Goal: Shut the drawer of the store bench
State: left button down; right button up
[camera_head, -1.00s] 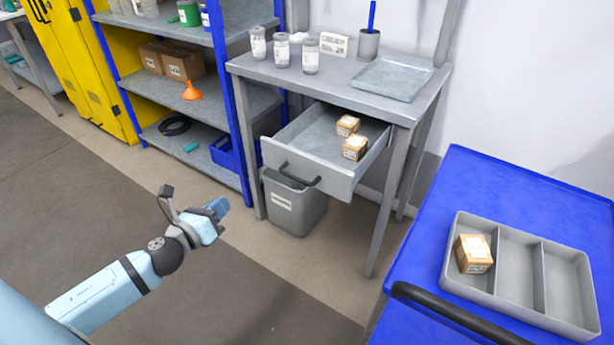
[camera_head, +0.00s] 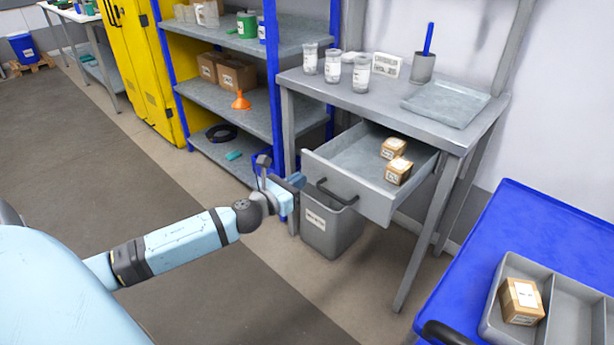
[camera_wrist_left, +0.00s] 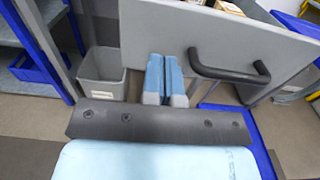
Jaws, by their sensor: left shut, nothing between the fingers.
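The store bench (camera_head: 397,98) is grey, and its drawer (camera_head: 348,186) is pulled out under the worktop. Two small brown boxes, one nearer (camera_head: 398,171) and one farther (camera_head: 393,148), lie inside the drawer. The drawer's dark handle (camera_head: 337,192) is on its front panel; it also shows in the left wrist view (camera_wrist_left: 230,68). My left gripper (camera_head: 298,182) is shut and empty, just left of the drawer front. In the left wrist view its closed fingers (camera_wrist_left: 163,80) are in front of the panel, left of the handle. Contact with the panel cannot be told. My right gripper is not in view.
A grey bin (camera_head: 331,226) stands under the drawer. A shelf rack with blue posts (camera_head: 250,92) is left of the bench. A blue cart (camera_head: 520,225) with a grey tray (camera_head: 492,322) stands at the right. Jars (camera_head: 333,68) stand on the bench top.

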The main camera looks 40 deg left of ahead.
aim_at(313, 171)
pick_arm(q)
jog(key=shift+w+d, duration=0.15)
jog(key=shift+w, duration=1.55)
jog(key=shift+w, duration=0.1)
